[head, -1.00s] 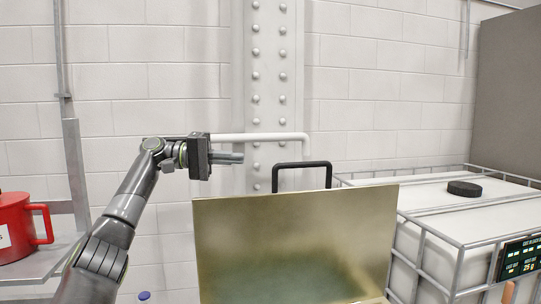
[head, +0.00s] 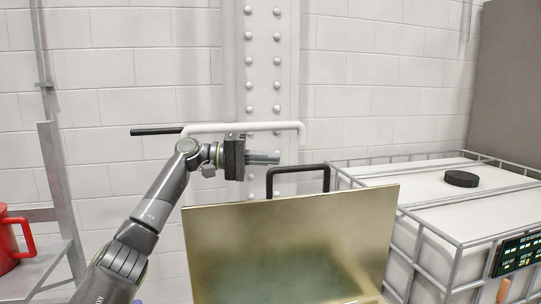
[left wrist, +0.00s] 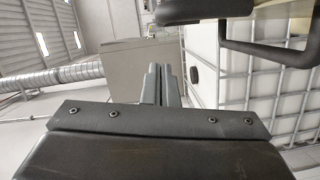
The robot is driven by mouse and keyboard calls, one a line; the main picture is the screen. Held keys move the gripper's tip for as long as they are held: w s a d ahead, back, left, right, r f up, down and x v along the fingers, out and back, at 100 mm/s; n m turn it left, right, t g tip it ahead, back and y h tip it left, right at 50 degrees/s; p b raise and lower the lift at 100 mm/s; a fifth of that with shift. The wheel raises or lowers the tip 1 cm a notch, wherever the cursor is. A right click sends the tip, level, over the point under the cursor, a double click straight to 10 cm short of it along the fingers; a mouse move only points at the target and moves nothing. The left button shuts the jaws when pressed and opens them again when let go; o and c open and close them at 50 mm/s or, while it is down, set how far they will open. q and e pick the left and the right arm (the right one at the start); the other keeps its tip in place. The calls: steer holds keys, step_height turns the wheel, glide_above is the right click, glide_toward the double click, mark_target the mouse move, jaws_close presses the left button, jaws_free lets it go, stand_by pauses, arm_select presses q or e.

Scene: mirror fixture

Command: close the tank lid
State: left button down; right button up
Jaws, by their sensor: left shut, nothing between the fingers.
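The tank lid (head: 290,240) is a dull gold panel standing raised, its face toward me. A black U-shaped handle (head: 298,168) rises above its top edge. My left gripper (head: 272,158) is shut and empty, pointing right. In the head view its fingertips appear just left of the handle's upper corner; I cannot tell whether they touch it. In the left wrist view the closed fingers (left wrist: 162,85) point ahead, with the black handle (left wrist: 265,50) at the upper right. The tank below the lid is mostly hidden. My right gripper is not in view.
A white caged container (head: 440,205) with a black cap (head: 461,179) stands at the right, with a lit display (head: 517,255) at its front. A red mug (head: 8,245) sits on a metal shelf at the left. A white pipe (head: 245,127) runs along the back wall.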

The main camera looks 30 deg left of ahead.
arm_select(q)
steer(key=shift+s+d+f+p, duration=0.15)
steer(key=shift+s+d+p, duration=0.15)
steer(key=shift+s+d, duration=0.3)
steer(key=shift+s+d+f+p, duration=0.15)
steer(key=shift+s+d+p, duration=0.15)
steer(key=shift+s+d, duration=0.25)
steer(key=shift+s, duration=0.15)
